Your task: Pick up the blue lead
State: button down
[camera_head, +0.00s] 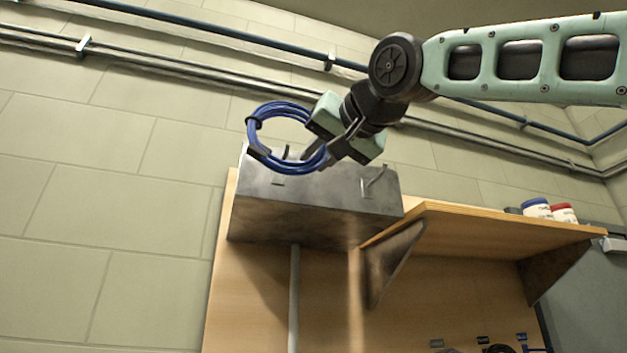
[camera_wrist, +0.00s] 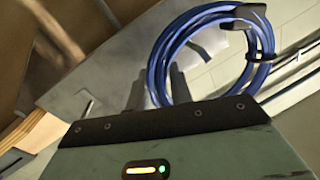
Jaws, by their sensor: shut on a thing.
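The blue lead (camera_head: 292,107) is a coiled loop of blue cable with dark ties or clips on it. In the head view it hangs upright in front of and above a grey metal box. My gripper (camera_head: 318,160) is shut on the right side of the coil. In the wrist view the blue lead (camera_wrist: 160,62) rises as a ring beyond my gripper (camera_wrist: 156,90), whose fingers are at its lower left. The fingertips are partly hidden by the coil. I cannot tell whether the coil touches a hook on the box.
The grey metal box (camera_head: 300,215) on the wooden board has small hooks (camera_head: 375,178). A wooden shelf (camera_head: 480,235) with blue-lidded (camera_head: 536,208) and red-lidded (camera_head: 563,213) jars is to the right. Pipes (camera_head: 200,70) run along the tiled wall.

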jog(key=s+a+b+v, duration=0.1)
jog(key=a+b+v, duration=0.2)
jog(key=b+v, duration=0.4)
jog(key=v, duration=0.9)
jog(key=shift+s, duration=0.35)
jog(key=p, duration=1.1)
send_near(302, 195)
jog(key=w+a+r, duration=0.2)
jog(key=w+r, duration=0.1)
jog(key=w+a+r, duration=0.1)
jog(key=w, duration=0.1)
jog(key=shift+r, duration=0.35)
jog(key=f, duration=0.1)
jog(key=f+b, duration=0.1)
jog(key=f, duration=0.1)
jog(key=shift+w+d+f, duration=0.1)
jog(key=shift+w+f, duration=0.1)
jog(key=shift+f, duration=0.15)
jog(key=shift+f+b, duration=0.3)
jog(key=shift+f, duration=0.2)
